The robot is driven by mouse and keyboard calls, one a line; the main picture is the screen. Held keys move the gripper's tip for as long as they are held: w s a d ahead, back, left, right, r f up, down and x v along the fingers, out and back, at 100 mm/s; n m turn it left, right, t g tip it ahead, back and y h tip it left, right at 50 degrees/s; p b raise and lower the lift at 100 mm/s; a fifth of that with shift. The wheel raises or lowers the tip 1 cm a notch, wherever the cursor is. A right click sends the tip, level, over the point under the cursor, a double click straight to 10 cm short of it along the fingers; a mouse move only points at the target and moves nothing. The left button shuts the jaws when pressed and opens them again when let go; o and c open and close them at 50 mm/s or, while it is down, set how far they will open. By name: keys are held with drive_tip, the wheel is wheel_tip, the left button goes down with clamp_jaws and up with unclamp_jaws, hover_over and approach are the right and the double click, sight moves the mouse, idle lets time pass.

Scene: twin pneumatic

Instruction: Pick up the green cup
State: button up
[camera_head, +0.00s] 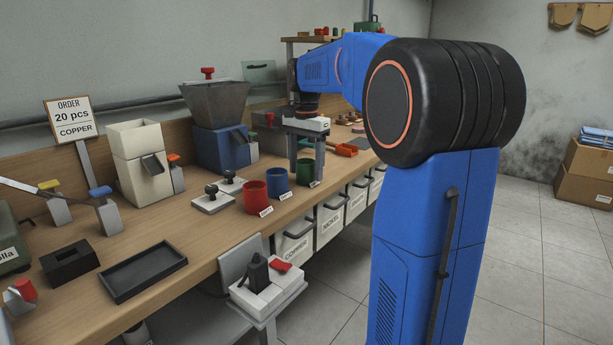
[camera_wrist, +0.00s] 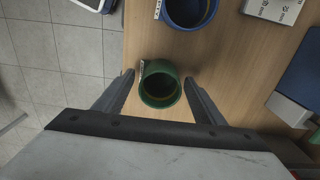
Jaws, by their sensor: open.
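The green cup (camera_wrist: 160,84) stands upright on the wooden workbench, seen from above in the wrist view, with its label on the left side. My gripper (camera_wrist: 160,82) is open, with one finger on each side of the cup and visible gaps between. In the head view the green cup (camera_head: 305,172) is the rightmost in the row of cups, partly hidden by my gripper (camera_head: 305,170). Whether the fingertips are down at cup height is hard to tell.
The blue cup (camera_head: 277,183) and red cup (camera_head: 256,197) stand to the left of the green one. The blue cup also shows in the wrist view (camera_wrist: 190,8). Labelled white bins (camera_head: 330,226) hang below the bench's front edge. An orange scoop (camera_head: 345,149) lies to the right.

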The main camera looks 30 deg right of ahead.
drive_tip(key=shift+f, duration=0.15)
drive_tip(key=c, duration=1.2)
drive_tip(key=shift+o, duration=0.2)
